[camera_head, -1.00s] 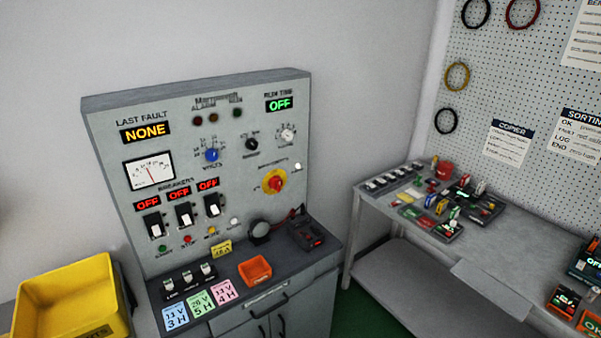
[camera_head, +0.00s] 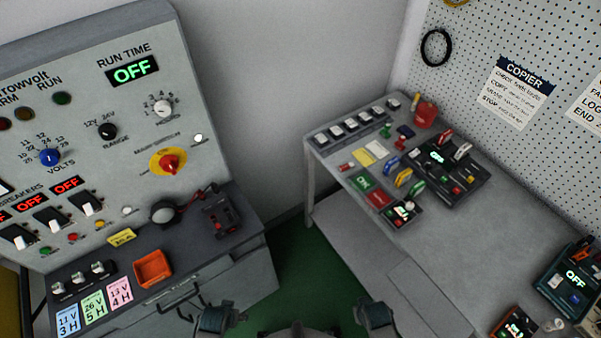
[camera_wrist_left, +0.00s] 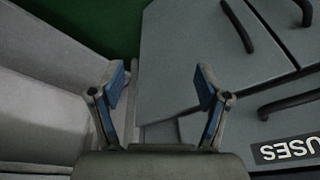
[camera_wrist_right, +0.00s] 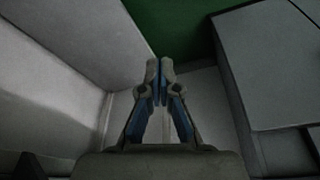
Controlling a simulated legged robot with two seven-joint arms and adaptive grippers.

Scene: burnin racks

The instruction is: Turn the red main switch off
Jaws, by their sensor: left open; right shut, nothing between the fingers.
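The red main switch (camera_head: 171,163) is a red rotary knob on a yellow round plate, on the grey upright panel (camera_head: 185,110) left of centre in the head view. Its exact pointing direction is too small to tell. My left gripper (camera_wrist_left: 160,86) is open and empty in the left wrist view, over the cabinet front and floor. My right gripper (camera_wrist_right: 160,72) is shut with nothing in it in the right wrist view, beside the cabinet. Neither gripper is at the switch. Dark parts of mine show at the bottom of the head view; fingertips are not clear there.
The run time display (camera_head: 133,71) reads OFF, as do the breaker displays. An orange bin (camera_head: 153,268) and a dark device (camera_head: 222,217) sit on the cabinet ledge. A grey table (camera_head: 440,250) with switches and parts stands right. Green floor (camera_head: 320,275) lies between.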

